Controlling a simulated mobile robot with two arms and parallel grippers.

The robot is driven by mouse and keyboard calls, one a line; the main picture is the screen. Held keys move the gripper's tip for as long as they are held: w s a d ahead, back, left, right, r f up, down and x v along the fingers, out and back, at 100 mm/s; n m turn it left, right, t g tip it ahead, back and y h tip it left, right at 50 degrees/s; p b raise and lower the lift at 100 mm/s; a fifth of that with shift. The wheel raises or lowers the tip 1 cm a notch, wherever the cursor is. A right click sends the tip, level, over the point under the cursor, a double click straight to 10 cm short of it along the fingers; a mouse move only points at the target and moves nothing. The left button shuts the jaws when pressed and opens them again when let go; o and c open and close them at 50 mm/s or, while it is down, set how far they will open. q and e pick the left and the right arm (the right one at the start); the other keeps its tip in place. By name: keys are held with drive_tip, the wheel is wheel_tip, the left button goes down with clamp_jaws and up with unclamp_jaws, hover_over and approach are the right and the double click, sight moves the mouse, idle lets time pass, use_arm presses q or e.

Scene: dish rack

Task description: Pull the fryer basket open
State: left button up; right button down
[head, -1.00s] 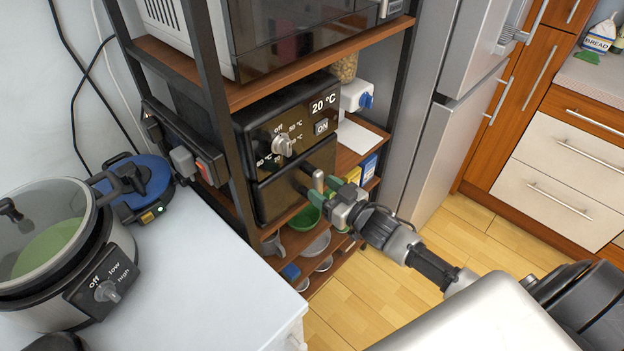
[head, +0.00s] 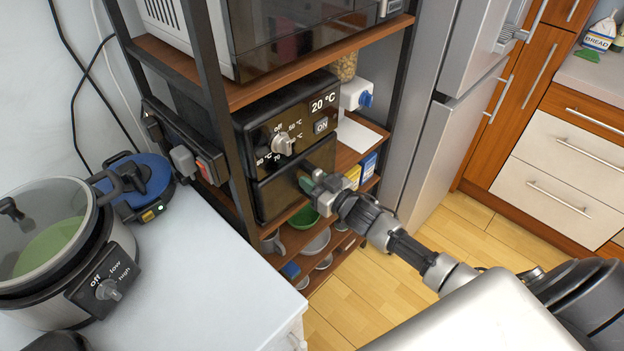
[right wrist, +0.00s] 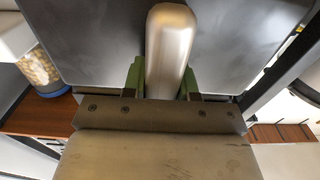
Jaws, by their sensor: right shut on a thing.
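The black fryer (head: 262,131) stands on the middle shelf, with a knob and a "20 °C" display on its front. Its basket front (head: 285,190) is the lower dark panel and looks flush with the body. My right gripper (head: 309,184) is at that panel and hides the handle in the head view. In the right wrist view the pale rounded handle (right wrist: 170,50) lies between the green fingers of my right gripper (right wrist: 163,80), which is shut on it. My left gripper is not in view.
A microwave (head: 300,35) sits on the shelf above. Bowls, one a green bowl (head: 303,217), are on the lower shelf. A white counter (head: 190,270) with a slow cooker (head: 50,250) is at left. The wood floor (head: 440,235) in front is clear.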

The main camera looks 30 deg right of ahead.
drive_tip(key=shift+s+d+p, duration=0.2)
drive_tip(key=shift+s+p, duration=0.1)
drive_tip(key=shift+s, duration=0.2)
drive_tip(key=p+v, duration=0.8)
drive_tip(key=v, duration=1.8)
drive_tip(key=shift+s+d+p, duration=0.2)
drive_tip(key=shift+s+p, duration=0.1)
drive_tip(key=shift+s, duration=0.05)
drive_tip(key=c, duration=0.9)
unclamp_jaws()
drive_tip(key=b+v, duration=0.2)
drive_tip(key=v, duration=0.9)
drive_tip(key=shift+w+f, duration=0.1)
drive_tip(key=shift+f, duration=0.05)
